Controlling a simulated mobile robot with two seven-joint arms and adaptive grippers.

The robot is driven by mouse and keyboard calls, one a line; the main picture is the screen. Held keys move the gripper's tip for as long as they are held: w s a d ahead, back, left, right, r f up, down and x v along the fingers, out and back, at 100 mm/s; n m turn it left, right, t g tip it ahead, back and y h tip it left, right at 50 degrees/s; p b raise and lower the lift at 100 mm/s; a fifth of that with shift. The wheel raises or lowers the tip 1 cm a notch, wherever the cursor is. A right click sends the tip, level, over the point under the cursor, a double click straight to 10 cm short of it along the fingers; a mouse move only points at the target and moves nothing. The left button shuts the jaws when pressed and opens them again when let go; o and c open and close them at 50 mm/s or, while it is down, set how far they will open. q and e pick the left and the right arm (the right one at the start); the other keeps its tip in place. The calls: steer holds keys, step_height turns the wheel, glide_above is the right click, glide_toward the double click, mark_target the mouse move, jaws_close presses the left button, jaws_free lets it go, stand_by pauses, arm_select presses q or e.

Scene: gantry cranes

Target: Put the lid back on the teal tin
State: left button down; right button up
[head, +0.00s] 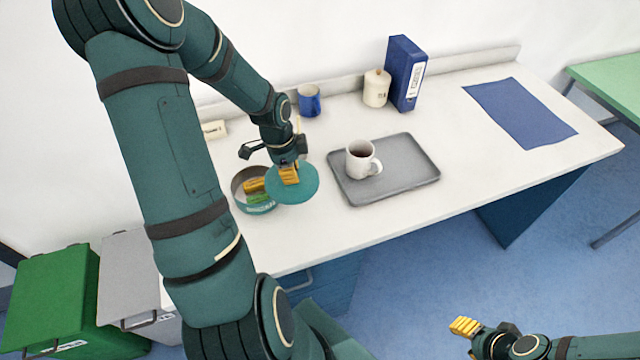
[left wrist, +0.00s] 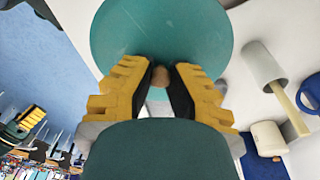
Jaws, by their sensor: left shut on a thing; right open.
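The round teal lid (head: 297,190) is held by its small knob in my left gripper (head: 288,175), which is shut on it. In the left wrist view, the knob (left wrist: 160,76) sits between the yellow fingers and the lid (left wrist: 160,30) spreads beyond them. The open teal tin (head: 256,208) stands on the table, with yellow and green items visible inside. The lid is just right of the tin in the head view and overlaps its right side; the height gap cannot be told. My right gripper (head: 465,327) is open and empty, beyond the table's front edge.
A grey tray (head: 410,165) with a white mug (head: 361,160) is right of the lid. A blue mug (head: 309,101), cream canister (head: 376,88) and blue binder (head: 405,73) stand at the back. A blue mat (head: 520,112) lies at the right. Green (head: 50,300) and grey bins stand left.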

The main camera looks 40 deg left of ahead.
arm_select(q)
steer(key=s+a+r+n, duration=0.2)
steer(key=s+a+n, duration=0.35)
steer(key=a, duration=0.45)
steer(key=shift+t+y, duration=0.4)
steer(key=shift+w+d+f+b, duration=0.1)
steer(key=shift+d+f+b, duration=0.05)
steer(key=shift+f+b, duration=1.25)
steer(key=shift+d+f+b, duration=0.15)
steer(key=shift+f+b, duration=0.7)
steer(key=shift+f, duration=1.05)
steer(key=shift+f, duration=0.15)
steer(key=shift+c, duration=2.1)
jaws_free()
